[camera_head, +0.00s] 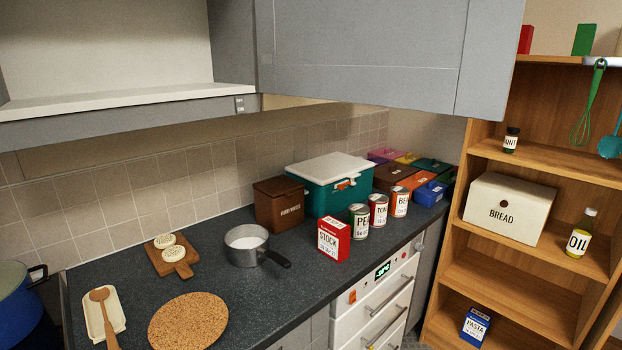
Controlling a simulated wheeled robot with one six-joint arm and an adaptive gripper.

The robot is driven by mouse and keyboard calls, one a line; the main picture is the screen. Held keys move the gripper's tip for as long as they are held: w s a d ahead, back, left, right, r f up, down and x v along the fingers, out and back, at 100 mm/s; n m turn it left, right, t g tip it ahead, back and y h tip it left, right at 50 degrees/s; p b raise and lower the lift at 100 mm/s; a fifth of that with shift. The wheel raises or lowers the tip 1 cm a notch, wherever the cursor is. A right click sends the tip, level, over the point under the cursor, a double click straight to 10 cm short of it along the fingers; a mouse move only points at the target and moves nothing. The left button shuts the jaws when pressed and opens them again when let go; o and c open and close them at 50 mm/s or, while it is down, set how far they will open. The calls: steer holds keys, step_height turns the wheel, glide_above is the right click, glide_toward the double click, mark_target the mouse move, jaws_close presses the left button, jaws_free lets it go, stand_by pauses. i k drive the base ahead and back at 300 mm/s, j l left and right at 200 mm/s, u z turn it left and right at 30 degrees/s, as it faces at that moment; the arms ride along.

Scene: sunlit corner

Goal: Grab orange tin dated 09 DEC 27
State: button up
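Several metal cans stand in a row near the counter's front edge. The can (400,202) at the right of the row has an orange-red label starting "BE". The middle can (378,211) has a red label starting "TO". The left can (359,222) has a green label starting "PE". Behind them is a cluster of coloured box-shaped containers, including an orange one (411,178), partly hidden. I cannot read the date 09 DEC 27 on any of them. My gripper is not in view.
A red stock box (333,239), saucepan (247,246), brown canister (279,204) and teal cooler (329,186) stand near the cans. Grey wall cabinets (365,60) overhang the counter. A wooden shelf unit (497,262) stands at right. The counter's front middle is clear.

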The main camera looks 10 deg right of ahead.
mark_target(399, 194)
steer(key=i+z, duration=0.25)
steer(key=i, duration=1.15)
